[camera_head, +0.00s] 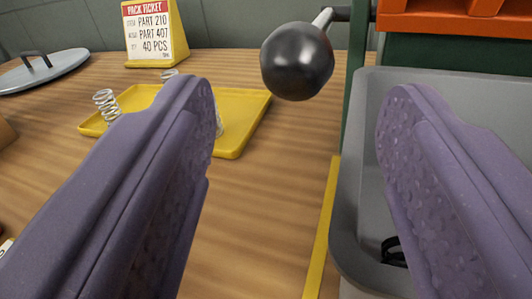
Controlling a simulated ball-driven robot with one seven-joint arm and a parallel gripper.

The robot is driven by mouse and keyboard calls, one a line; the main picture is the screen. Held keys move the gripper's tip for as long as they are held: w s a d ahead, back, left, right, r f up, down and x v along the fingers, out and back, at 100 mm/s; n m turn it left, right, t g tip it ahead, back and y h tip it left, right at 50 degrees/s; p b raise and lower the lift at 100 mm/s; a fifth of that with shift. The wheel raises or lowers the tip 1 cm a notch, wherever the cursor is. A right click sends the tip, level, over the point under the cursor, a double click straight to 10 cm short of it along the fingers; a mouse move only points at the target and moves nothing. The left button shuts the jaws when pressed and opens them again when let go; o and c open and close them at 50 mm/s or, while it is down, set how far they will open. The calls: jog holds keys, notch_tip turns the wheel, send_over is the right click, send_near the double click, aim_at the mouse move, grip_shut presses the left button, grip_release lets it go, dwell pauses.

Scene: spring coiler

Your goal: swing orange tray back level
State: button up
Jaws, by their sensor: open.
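My gripper (292,150) is open, its two purple fingers wide apart with nothing between the tips. A black ball knob (297,61) on a short metal rod stands beyond the fingertips, near the top middle. The rod runs up and right to a dark bracket by a green post. An orange part (455,20), which looks like the orange tray, shows at the top right above a dark green body. Most of it is cut off by the frame, so I cannot tell its tilt. The knob is apart from both fingers.
A yellow tray (243,130) with several springs lies on the wooden table at left, partly behind the left finger. A grey bin (352,200) stands at right, behind the right finger. A yellow ticket stand (156,33) and a grey lid (45,70) are at the back left.

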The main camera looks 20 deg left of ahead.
aim_at(294, 53)
jog(key=b+x, duration=0.1)
jog(key=x, duration=0.6)
jog(key=shift+w, duration=0.3)
jog(key=shift+r, duration=0.1)
grip_shut()
